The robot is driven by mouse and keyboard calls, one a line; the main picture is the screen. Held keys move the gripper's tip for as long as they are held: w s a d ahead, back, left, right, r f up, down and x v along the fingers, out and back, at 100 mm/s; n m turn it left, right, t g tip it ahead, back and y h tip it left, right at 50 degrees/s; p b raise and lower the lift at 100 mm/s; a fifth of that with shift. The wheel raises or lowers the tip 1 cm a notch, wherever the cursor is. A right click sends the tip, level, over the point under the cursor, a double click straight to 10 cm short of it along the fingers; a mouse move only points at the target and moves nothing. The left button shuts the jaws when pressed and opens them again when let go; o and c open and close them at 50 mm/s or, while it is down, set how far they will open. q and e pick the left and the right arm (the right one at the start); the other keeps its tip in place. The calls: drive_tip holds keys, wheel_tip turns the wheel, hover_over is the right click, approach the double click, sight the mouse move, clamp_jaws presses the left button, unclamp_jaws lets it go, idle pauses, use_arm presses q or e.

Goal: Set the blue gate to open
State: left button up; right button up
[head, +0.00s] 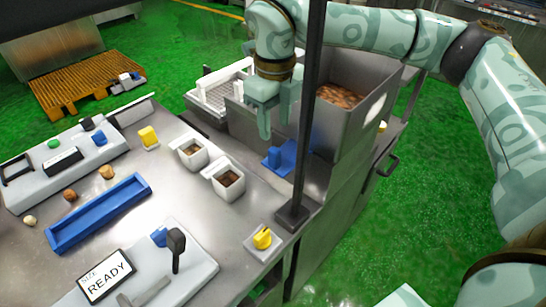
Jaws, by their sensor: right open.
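The blue gate (283,157) is a blue piece low on the left side of the steel hopper (345,127). The dark post partly covers it. My right gripper (274,122) points down above and slightly left of the blue gate, with its fingers apart and nothing between them. My left gripper is out of view.
The dark post (308,110) rises close beside my right gripper. On the steel table are a blue tray (98,212), two white cups (228,180), yellow pieces (262,238), and a READY panel (106,276). Brown pieces (338,97) fill the hopper.

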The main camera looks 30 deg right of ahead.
sight(274, 149)
wheel_tip(274, 149, down, 10)
drive_tip(key=shift+r+b, duration=0.25)
drive_tip(key=shift+b, duration=0.95)
